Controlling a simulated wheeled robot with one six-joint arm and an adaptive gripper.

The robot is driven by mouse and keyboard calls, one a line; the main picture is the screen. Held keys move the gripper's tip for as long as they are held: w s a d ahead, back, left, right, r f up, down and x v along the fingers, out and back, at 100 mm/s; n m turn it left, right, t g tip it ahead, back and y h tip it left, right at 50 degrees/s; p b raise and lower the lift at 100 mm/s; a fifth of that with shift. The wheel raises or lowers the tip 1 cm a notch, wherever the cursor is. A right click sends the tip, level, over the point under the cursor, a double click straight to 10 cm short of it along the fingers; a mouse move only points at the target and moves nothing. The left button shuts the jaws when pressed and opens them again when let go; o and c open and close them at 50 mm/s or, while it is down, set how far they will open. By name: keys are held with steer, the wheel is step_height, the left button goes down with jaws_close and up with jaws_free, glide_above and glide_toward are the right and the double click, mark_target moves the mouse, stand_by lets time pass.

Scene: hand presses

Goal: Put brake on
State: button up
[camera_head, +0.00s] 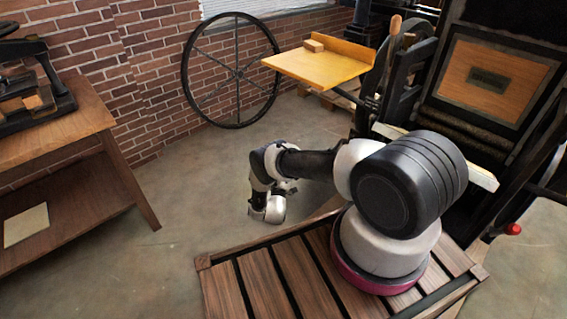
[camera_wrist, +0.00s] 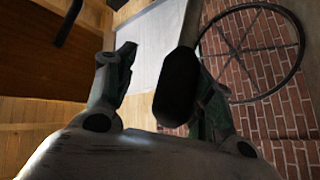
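In the wrist view my gripper (camera_wrist: 160,72) has its two fingers well apart. A dark lever-like bar with a rounded black end (camera_wrist: 178,90) shows between them, nearer the right finger. I cannot tell whether it touches a finger or whether it is the brake. In the head view my arm reaches left from its base, and its wrist end is low over the floor; the fingers are not clear there. The large press (camera_head: 480,95) stands at the right, with a wooden-handled lever (camera_head: 395,25) at its top and a red knob (camera_head: 513,229) at its lower right.
A yellow board (camera_head: 325,68) with a small wooden block (camera_head: 313,46) juts from the press. A spoked wheel (camera_head: 184,75) leans on the brick wall. A wooden table (camera_head: 60,135) with a small press stands at the left. The floor (camera_head: 190,190) between is clear.

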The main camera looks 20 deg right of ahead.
steer(key=shift+s+a+f, duration=0.1)
steer(key=shift+s+f, duration=0.05)
steer(key=shift+s, duration=0.05)
steer(key=s+a, duration=0.7)
steer(key=s, duration=0.5)
steer(key=shift+s+a+f, duration=0.15)
steer(key=shift+a+f, duration=0.1)
steer(key=shift+f, duration=0.15)
